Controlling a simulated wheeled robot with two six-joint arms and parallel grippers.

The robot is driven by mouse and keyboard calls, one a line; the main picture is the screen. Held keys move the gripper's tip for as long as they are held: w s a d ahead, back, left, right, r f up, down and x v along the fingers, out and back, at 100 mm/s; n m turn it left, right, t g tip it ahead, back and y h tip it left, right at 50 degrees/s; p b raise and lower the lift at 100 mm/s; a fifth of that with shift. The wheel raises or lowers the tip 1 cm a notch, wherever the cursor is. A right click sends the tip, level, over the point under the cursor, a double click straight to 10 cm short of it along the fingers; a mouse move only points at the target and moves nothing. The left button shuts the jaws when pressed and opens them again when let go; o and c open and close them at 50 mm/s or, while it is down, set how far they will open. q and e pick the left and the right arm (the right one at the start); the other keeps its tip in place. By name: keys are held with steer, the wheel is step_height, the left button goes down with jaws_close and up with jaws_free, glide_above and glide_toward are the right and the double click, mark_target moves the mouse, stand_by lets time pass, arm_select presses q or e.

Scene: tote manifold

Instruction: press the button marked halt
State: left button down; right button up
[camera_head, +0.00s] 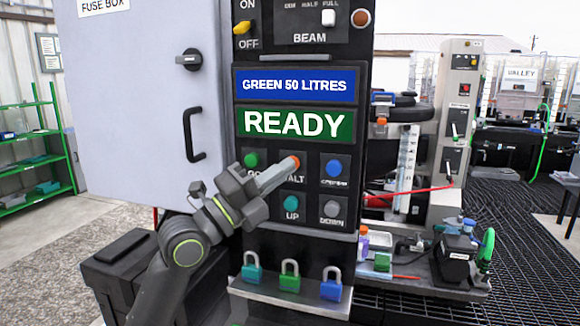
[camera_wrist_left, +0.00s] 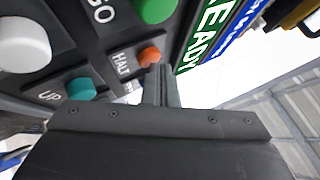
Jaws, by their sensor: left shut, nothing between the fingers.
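The halt button (camera_head: 295,161) is orange-red, on the black panel under the green READY sign. In the left wrist view the halt button (camera_wrist_left: 149,57) shows beside its HALT label. My left gripper (camera_head: 288,167) is shut and empty, its fingertips over the HALT label and overlapping the button's lower left edge. In the left wrist view the closed fingers (camera_wrist_left: 160,85) point at the button's right part. I cannot tell whether the tips touch it. My right gripper is in neither view.
Nearby are the green GO button (camera_head: 251,160), a blue button (camera_head: 333,168), the teal UP button (camera_head: 291,202) and the grey DOWN button (camera_head: 332,208). A shelf (camera_head: 300,302) with padlocks juts out below. The fuse box (camera_head: 150,110) with its handle stands at left.

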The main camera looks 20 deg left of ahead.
arm_select(q)
steer(key=shift+s, duration=1)
steer(key=s+p, duration=0.1)
steer(key=s, duration=0.4)
steer(key=shift+a, duration=0.1)
stand_by(0.5)
